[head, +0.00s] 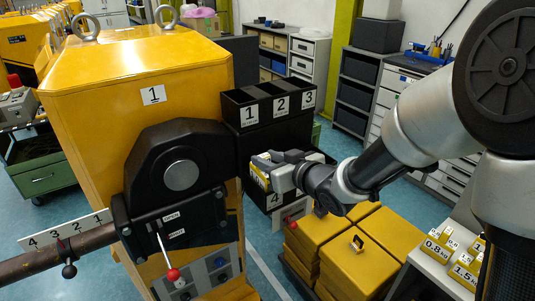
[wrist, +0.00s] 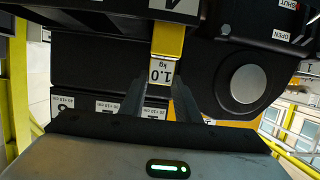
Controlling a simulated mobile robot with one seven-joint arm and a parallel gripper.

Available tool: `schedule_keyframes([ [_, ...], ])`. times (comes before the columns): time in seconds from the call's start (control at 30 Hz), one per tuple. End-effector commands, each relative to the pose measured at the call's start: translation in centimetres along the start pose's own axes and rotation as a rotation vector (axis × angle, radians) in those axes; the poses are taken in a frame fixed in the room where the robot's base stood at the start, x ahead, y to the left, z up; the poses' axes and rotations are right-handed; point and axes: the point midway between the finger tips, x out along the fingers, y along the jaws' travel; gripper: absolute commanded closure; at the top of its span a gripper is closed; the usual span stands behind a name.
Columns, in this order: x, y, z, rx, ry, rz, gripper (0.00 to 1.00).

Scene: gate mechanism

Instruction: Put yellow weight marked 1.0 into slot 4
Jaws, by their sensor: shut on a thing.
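The yellow weight with a white "1.0 kg" label (wrist: 161,72) is between the fingers of my gripper (wrist: 160,98), which is shut on it. In the head view, the yellow weight (head: 260,178) shows at the tip of my gripper (head: 272,170), by the black slot box. The slot 4 label (head: 274,199) is on the box's lower front, just below my gripper. In the wrist view, the upside-down label 4 (wrist: 175,5) sits at the top edge, beyond the weight's yellow end. The slot's opening is largely hidden, and I cannot tell whether the weight is inside it.
The black box has upper slots marked 1, 2 and 3 (head: 280,102). A yellow machine (head: 85,120) with a black lever housing (head: 180,172) stands left. Yellow blocks (head: 362,250) lie below my arm. Other weights (head: 440,243) stand on a white surface at right.

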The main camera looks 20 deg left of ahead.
Motion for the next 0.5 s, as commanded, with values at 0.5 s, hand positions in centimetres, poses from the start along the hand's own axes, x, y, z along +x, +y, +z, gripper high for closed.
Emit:
schedule_keyframes([
  [0.5, 0.9, 0.0, 2.5, -0.002, 0.007, 0.001, 1.00],
])
